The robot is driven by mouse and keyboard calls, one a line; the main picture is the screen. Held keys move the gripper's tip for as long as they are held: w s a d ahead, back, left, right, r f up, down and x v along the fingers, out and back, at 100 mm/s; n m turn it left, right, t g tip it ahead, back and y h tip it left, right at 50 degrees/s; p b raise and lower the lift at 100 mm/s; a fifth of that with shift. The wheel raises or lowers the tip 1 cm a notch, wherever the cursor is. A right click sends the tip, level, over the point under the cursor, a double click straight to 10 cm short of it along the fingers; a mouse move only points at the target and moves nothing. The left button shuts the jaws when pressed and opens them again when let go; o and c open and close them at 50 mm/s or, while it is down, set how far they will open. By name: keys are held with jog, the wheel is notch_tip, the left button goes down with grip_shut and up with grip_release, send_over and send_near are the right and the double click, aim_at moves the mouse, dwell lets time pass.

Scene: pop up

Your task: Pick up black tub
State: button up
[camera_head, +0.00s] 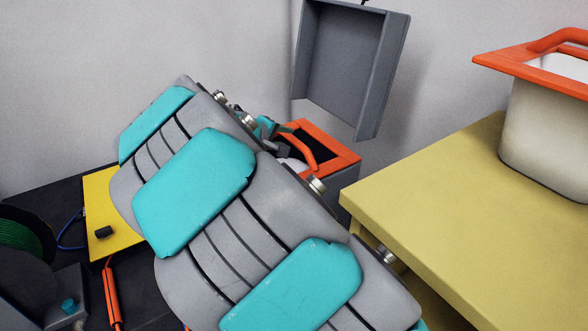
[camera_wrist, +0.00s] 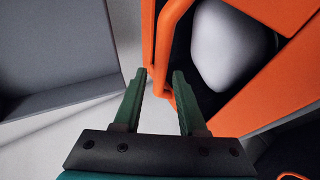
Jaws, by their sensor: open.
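The black tub has a dark body, an orange rim (camera_head: 346,157) and an orange handle (camera_head: 305,150). In the head view it stands just beyond the end of my arm, partly hidden by it. In the wrist view, its orange handle (camera_wrist: 163,50) runs down toward the gap between my fingertips, and a pale rounded thing (camera_wrist: 228,45) lies inside the dark opening. My gripper (camera_wrist: 160,78) is open, with its green fingers at the handle's near end. I cannot tell whether they touch it. In the head view the gripper (camera_head: 267,128) is small and partly hidden.
A yellow table (camera_head: 450,185) stands at the right, bearing a pale tub with an orange rim (camera_head: 535,62). A grey open-fronted panel (camera_head: 345,60) is on the wall behind the black tub. A dark surface at the left holds a yellow board (camera_head: 100,205) and a green spool (camera_head: 20,238).

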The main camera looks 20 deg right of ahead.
aim_at(290, 139)
jog(key=shift+x, duration=2.75)
jog(key=shift+s, duration=0.1)
grip_shut()
